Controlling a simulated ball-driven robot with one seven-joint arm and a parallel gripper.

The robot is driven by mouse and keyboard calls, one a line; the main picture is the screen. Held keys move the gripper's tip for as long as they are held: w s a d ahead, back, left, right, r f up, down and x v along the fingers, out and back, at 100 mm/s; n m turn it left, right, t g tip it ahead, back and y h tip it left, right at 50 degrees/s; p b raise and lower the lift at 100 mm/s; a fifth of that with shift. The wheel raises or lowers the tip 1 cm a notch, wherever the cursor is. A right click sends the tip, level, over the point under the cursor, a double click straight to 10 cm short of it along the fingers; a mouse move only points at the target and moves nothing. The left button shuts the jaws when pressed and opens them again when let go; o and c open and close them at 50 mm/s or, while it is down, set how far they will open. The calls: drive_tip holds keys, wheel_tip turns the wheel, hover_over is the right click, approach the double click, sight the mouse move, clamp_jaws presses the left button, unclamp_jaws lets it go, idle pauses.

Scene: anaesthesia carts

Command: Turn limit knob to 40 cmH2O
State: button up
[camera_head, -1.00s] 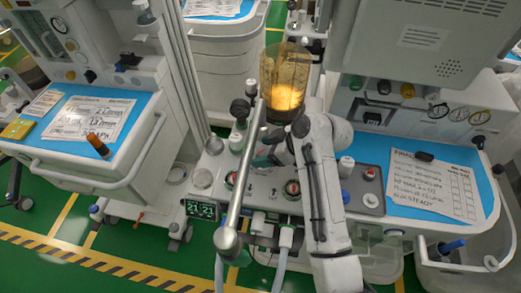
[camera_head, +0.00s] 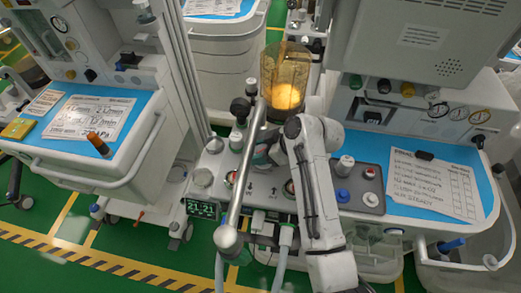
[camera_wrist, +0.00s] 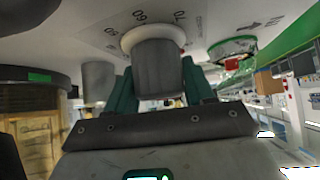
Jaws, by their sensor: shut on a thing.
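The limit knob (camera_wrist: 157,66) is a dark grey cylinder on a pale collar in the wrist view. Printed scale numbers, seemingly including 60 and 70, lie around it on the white panel. My gripper (camera_wrist: 162,88) has its two green fingers on either side of the knob, shut on it. The knob's pointer and exact setting cannot be read. In the head view my gripper (camera_head: 262,156) is at the white machine panel (camera_head: 262,187), partly behind a metal bar and my arm, and the knob is hidden there.
A slanted metal bar (camera_head: 243,180) crosses close in front of my gripper. An amber-lit canister (camera_head: 286,75) stands just behind. A small green display (camera_head: 202,209) is at left. A grey tray (camera_head: 360,190) with small knobs and a paper checklist (camera_head: 433,185) lie right.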

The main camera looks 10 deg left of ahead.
drive_tip(key=shift+c, duration=0.5)
drive_tip(key=shift+m+t+p, duration=0.3)
drive_tip(key=shift+m, duration=0.1)
drive_tip(key=m+t+h+p, duration=0.1)
drive_tip(key=m+t, duration=0.1)
drive_tip(key=shift+r+m, duration=0.1)
drive_tip(key=shift+m, duration=0.3)
drive_tip(key=shift+w+d+m+t+h+p, duration=0.15)
drive_tip(key=shift+m+t+h+p, duration=0.4)
drive_tip(key=shift+m, duration=0.5)
drive_tip(key=shift+w+m+t+h+p, duration=0.1)
drive_tip(key=shift+m+t+h+p, duration=0.45)
drive_tip(key=shift+m, duration=0.5)
drive_tip(key=o, duration=1)
